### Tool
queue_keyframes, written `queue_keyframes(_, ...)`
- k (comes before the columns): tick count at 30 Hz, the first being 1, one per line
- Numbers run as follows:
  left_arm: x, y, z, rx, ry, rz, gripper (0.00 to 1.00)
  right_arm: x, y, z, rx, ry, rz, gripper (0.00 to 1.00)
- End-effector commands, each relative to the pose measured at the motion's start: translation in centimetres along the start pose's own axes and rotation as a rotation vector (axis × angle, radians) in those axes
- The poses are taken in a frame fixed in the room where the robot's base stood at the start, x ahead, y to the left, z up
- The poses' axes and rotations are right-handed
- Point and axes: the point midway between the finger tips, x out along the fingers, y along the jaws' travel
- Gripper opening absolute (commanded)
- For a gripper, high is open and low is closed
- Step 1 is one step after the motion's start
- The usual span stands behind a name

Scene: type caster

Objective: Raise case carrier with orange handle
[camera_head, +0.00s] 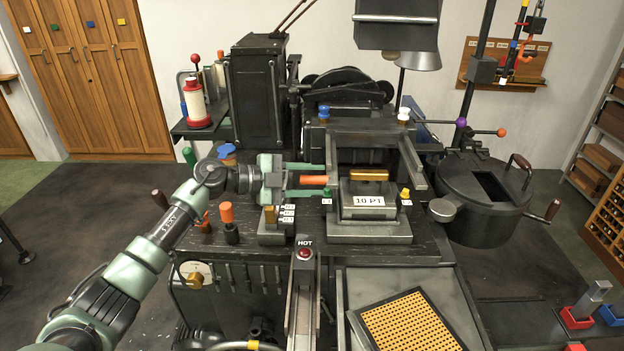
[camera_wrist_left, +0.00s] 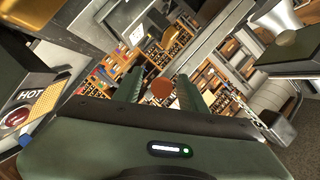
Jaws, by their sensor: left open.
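The orange handle (camera_head: 314,180) is a short horizontal rod at the left side of the dark metal block labelled "10 PT" (camera_head: 371,213). What the handle joins to is hard to tell. My left gripper (camera_head: 324,180) is open, with its two green fingers pointing right, one above and one below the handle in the head view. A gap shows between the fingers and the handle. In the left wrist view the round orange end of the handle (camera_wrist_left: 162,88) shows between the open fingers (camera_wrist_left: 160,78). My right gripper is not in view.
A gold bar (camera_head: 369,174) lies on top of the labelled block. Green (camera_head: 327,192) and yellow (camera_head: 405,193) knobs flank it. An upright orange knob (camera_head: 226,212) stands to the left. A round black pot (camera_head: 482,205) is at right. A red "HOT" lamp (camera_head: 305,254) is in front.

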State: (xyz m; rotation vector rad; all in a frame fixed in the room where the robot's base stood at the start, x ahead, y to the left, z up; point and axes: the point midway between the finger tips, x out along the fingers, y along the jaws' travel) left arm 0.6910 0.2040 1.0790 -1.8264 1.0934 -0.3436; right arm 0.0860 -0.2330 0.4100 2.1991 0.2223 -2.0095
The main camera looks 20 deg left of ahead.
Motion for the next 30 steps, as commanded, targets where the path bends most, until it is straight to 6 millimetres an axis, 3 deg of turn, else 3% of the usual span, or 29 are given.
queue_keyframes(1,-0.01,0.00,0.00,0.000,0.000,0.000,0.41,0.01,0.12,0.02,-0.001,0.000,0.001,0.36)
queue_keyframes(6,-0.03,0.01,0.00,0.000,0.000,0.000,0.00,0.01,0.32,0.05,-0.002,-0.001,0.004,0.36)
queue_keyframes(30,-0.04,0.02,-0.02,0.000,0.001,0.000,0.00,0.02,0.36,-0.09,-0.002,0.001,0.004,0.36)
